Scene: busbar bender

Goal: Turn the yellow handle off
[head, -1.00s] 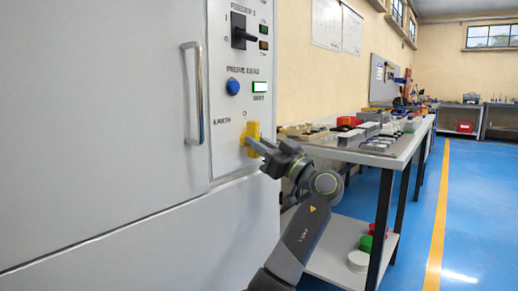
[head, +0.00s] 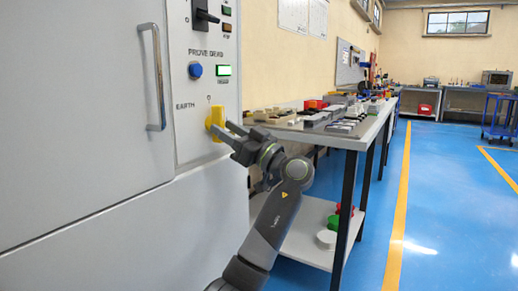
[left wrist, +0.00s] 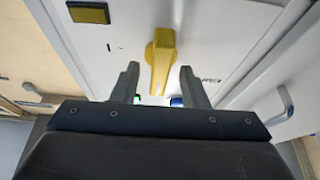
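The yellow handle (head: 216,117) is on the grey cabinet panel beside the word EARTH, under a "0" mark. It looks upright in the head view. My left gripper (head: 224,130) is right at it, fingers pointing to the panel. In the left wrist view the handle (left wrist: 160,58) lies between the two spread fingers of my left gripper (left wrist: 160,70), with a gap on each side. Its narrow arm points down that picture, towards the blue button and lit green lamp. My right gripper is not in view.
Above the handle are a blue button (head: 195,70), a green lamp (head: 223,71) and a black switch (head: 204,15). A metal door handle (head: 156,80) stands out at left. A workbench (head: 350,140) with parts stands close right of the cabinet. Blue floor is open farther right.

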